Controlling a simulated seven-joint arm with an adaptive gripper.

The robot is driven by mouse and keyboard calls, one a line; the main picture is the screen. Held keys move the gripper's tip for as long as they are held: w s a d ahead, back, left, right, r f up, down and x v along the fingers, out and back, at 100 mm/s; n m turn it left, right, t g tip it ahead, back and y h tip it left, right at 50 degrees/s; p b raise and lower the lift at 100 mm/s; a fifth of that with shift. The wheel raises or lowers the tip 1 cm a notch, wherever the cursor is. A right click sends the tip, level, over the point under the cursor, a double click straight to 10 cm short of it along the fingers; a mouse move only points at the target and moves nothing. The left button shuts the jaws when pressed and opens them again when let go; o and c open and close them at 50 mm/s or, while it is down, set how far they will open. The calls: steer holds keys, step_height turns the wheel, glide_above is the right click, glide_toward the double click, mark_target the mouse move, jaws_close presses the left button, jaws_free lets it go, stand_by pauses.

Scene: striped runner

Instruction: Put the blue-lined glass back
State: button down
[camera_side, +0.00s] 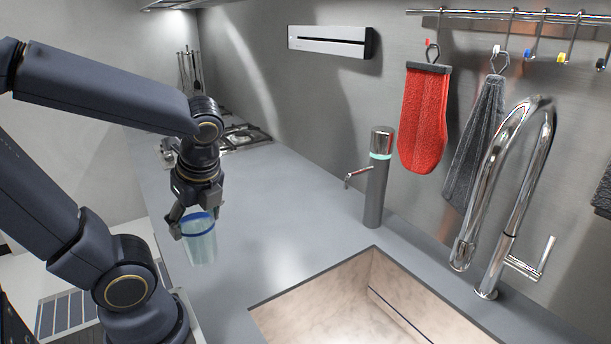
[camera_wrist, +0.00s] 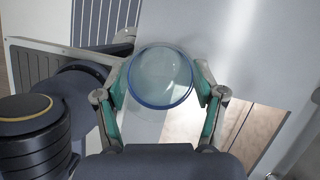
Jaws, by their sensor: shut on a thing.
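The blue-lined glass (camera_side: 200,244) is a clear tumbler with a blue band at its rim, upright near the counter's left edge in the side view. My gripper (camera_side: 196,222) points down and is shut on the glass near its rim. In the wrist view the round blue rim (camera_wrist: 161,78) sits between the two fingers of my gripper (camera_wrist: 160,106). I cannot tell whether the base of the glass touches the counter.
The grey counter (camera_side: 280,205) is clear around the glass. A sink (camera_side: 350,300) opens at front right, with a chrome tap (camera_side: 512,190) behind it. A grey dispenser (camera_side: 377,185) stands at the back. A stove (camera_side: 240,137) lies at the far left.

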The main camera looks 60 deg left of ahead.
steer(key=s, duration=0.1)
steer(key=n, duration=0.1)
steer(key=s+r, duration=0.1)
steer(key=shift+s+a, duration=0.3)
steer(key=shift+a, duration=0.1)
steer(key=shift+w+a+n+g, duration=0.2)
steer(key=shift+w+n+g, duration=0.1)
steer(key=shift+w+a+f, duration=0.95)
steer(key=shift+w+f, duration=1.05)
steer(key=shift+f, duration=0.15)
steer(key=shift+w+a+f, duration=0.95)
steer(key=shift+w+f, duration=1.1)
steer(key=shift+f, duration=0.05)
steer(key=shift+w+a+f, duration=0.95)
steer(key=shift+w+f, duration=1.05)
steer(key=shift+f, duration=0.15)
steer(key=shift+f, duration=0.2)
steer(key=shift+c, duration=0.5)
jaws_free()
